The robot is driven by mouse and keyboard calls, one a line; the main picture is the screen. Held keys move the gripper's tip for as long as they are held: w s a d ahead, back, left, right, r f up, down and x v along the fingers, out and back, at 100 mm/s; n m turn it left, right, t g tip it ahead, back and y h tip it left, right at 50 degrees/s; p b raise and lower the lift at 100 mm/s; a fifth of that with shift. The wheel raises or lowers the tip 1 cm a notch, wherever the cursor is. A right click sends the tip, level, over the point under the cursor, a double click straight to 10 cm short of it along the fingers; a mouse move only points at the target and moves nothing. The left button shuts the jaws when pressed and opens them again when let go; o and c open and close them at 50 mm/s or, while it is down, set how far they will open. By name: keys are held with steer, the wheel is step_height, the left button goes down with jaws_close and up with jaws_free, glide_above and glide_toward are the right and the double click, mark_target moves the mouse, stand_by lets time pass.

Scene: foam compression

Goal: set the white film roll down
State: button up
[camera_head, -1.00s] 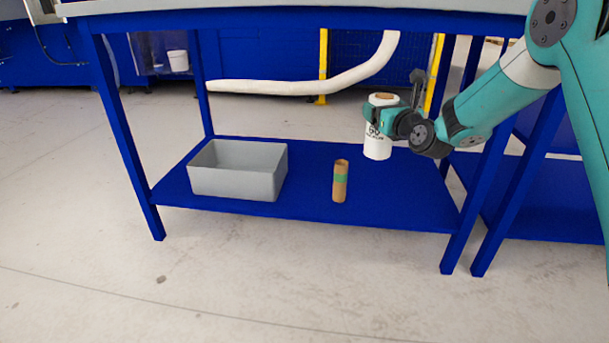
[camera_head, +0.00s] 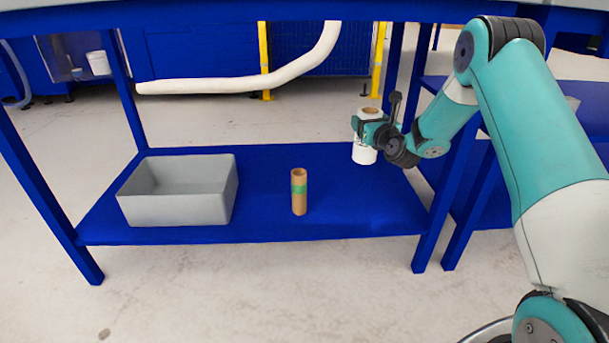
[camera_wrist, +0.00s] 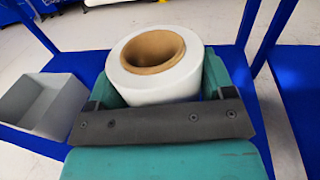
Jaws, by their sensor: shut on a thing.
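The white film roll (camera_head: 364,154) is upright at the back right of the blue lower shelf (camera_head: 330,222). Its brown cardboard core shows at the top. My gripper (camera_head: 368,130) is shut on the roll from the right side. In the wrist view the roll (camera_wrist: 157,88) sits between the two teal fingers of my gripper (camera_wrist: 160,92), one on each side. The roll's bottom end appears at the shelf surface in the head view, but I cannot tell whether it touches.
A grey bin (camera_head: 178,208) stands on the left of the shelf; it also shows in the wrist view (camera_wrist: 40,105). A brown cardboard tube with a green band (camera_head: 299,192) stands mid-shelf. Blue table legs (camera_head: 437,205) flank the shelf. Shelf space between tube and roll is clear.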

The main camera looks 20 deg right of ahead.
step_height(320, 180, down, 20)
steer(key=b, duration=1.3)
steer(key=o, duration=1.1)
steer(key=shift+f, duration=0.15)
steer(key=shift+o, duration=0.2)
